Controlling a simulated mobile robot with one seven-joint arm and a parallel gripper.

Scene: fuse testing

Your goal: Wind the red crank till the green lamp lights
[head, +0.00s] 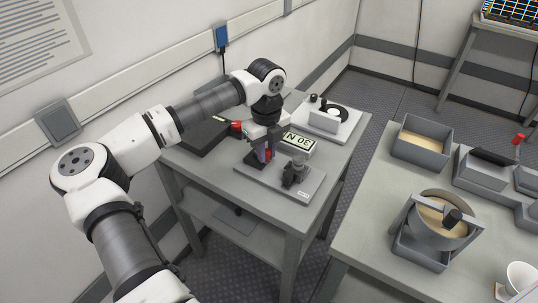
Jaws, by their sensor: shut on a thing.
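My gripper (262,158) points down over a grey base plate (257,182) on the near table. It is shut on a small red part (268,155), which looks like the red crank's handle. The fingers cover most of it, so the crank's arm and angle cannot be made out. A dark grey clamp-like block (294,173) stands on the same plate, to the right of the gripper. A display or label reading "30 N" (299,142), upside down in this view, is just behind. I see no lit green lamp; the arm may hide it.
A black flat case (203,138) lies left of the gripper, with another red piece (237,127) near it. A white device (325,122) stands at the back. The right table holds a grey bin (421,140), a round pan (436,230) and a white cup (518,279).

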